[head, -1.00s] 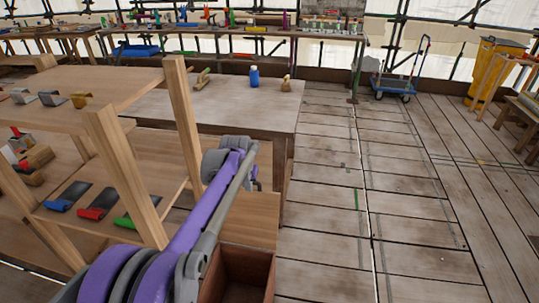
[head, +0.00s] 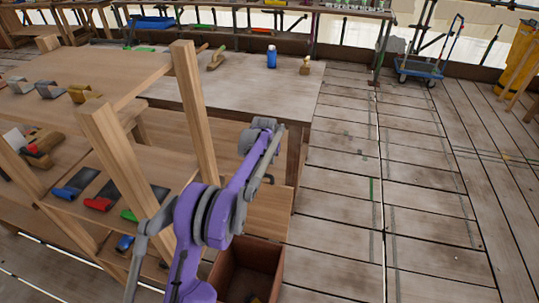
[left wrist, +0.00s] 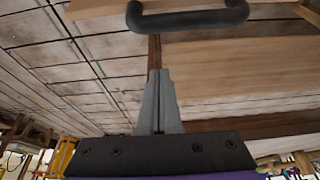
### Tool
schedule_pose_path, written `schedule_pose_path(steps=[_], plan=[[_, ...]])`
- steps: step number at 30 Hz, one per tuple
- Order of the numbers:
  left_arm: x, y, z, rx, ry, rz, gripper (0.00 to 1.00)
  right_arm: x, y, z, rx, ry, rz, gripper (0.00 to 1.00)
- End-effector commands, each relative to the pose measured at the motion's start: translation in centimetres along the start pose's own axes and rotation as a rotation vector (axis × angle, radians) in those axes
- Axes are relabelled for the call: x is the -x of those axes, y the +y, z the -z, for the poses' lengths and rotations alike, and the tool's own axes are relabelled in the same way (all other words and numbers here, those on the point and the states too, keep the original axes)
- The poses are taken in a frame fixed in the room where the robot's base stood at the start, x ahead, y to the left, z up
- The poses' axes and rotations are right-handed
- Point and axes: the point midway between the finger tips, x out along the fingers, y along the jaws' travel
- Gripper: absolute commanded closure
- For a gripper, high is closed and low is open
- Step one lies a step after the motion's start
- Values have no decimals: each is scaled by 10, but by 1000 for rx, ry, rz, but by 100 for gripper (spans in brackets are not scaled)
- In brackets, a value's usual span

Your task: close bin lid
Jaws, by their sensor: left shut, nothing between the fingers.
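The bin (head: 231,262) is a reddish-brown open-topped box at the bottom of the head view, with a small yellowish item inside. A light-wood panel (head: 272,212), seemingly its lid, stands open at the bin's far side. My left arm, purple and grey, reaches over the bin and past this panel. Its fingertips are not distinguishable in the head view. In the left wrist view my left gripper (left wrist: 158,76) is shut and empty. A dark bar handle (left wrist: 190,19) crosses above the fingertips, apart from them in the picture. My right gripper is not in view.
A wooden shelf (head: 122,80) with metal brackets and coloured-handled tools stands left of the arm. A workbench (head: 230,95) with a blue bottle (head: 271,57) is behind. A blue trolley (head: 420,71) stands at the back right. The plank floor at right is clear.

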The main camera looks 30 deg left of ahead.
Motion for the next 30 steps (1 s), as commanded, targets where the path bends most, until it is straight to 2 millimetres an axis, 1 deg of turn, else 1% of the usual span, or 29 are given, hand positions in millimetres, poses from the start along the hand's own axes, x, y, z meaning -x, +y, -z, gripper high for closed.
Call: schedule_pose_path(steps=[1,2,3,6,9,13,30], plan=[[-9,0,0,0,0,0,100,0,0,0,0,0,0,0],[-14,0,0,0,0,0,100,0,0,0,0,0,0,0],[-10,0,-5,0,0,0,100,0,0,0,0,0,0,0],[-5,0,-18,0,0,0,100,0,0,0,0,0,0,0],[-2,0,-28,0,0,0,100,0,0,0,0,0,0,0],[1,0,-36,0,0,0,100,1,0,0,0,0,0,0],[2,0,-38,0,12,0,100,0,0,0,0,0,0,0]])
